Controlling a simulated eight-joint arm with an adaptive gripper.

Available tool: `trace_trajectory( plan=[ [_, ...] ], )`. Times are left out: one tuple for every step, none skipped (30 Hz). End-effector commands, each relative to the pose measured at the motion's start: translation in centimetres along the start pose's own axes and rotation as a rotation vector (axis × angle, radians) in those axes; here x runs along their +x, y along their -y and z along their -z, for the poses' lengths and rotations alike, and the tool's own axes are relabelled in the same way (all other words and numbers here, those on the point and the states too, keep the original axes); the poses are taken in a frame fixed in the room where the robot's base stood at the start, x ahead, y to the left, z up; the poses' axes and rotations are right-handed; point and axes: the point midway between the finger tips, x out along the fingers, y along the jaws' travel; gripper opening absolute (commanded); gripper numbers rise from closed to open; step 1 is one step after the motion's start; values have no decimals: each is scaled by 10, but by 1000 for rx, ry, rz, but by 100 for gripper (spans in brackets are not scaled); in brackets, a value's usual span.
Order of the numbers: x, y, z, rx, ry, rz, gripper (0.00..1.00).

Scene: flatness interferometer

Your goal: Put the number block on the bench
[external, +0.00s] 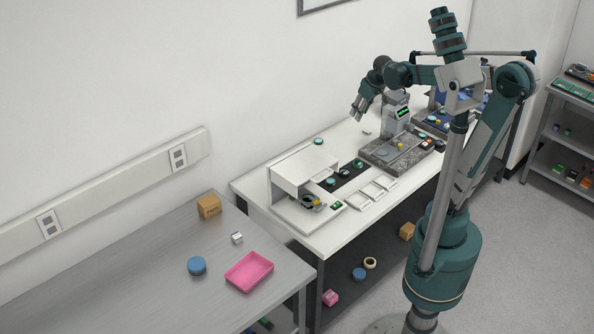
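A small pale block (237,238) with darker marks sits on the grey bench at the left, behind the pink tray; it may be the number block, but its markings are too small to read. The grey bench (130,280) fills the lower left. Another small pale piece (367,132) lies on the white table near the wall, too small to identify. My gripper (356,115) hangs above the back of the white table, beside that piece and far from the grey bench. Its fingers look apart, with nothing seen between them.
On the grey bench stand a cardboard box (209,206), a blue round piece (196,265) and a pink tray (249,271). The white table (330,238) holds a white instrument (300,172), small trays and a grey stone-based device (395,150). The bench's left part is clear.

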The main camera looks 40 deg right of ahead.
Motion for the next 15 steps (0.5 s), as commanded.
trace_trajectory(
  plan=[
    [-4, 8, -8, -1, -10, 2, 31],
    [-7, 11, -12, -1, -17, 3, 31],
    [-10, 16, -18, -1, -25, 4, 31],
    [-12, 20, -22, 0, -31, 5, 31],
    [-14, 23, -26, 0, -37, 6, 31],
    [-17, 28, -32, 2, -46, 8, 31],
    [-19, 31, -36, 2, -53, 9, 31],
    [-20, 35, -40, 2, -59, 11, 31],
    [-23, 39, -47, 3, -67, 13, 31],
    [-24, 42, -51, 3, -73, 14, 31],
    [-26, 46, -56, 4, -80, 15, 31],
    [-28, 50, -61, 5, -89, 18, 31],
    [-29, 53, -66, 5, -95, 20, 31],
    [-30, 56, -70, 6, -101, 21, 31],
    [-32, 60, -76, 6, -109, 24, 31]
  ],
)
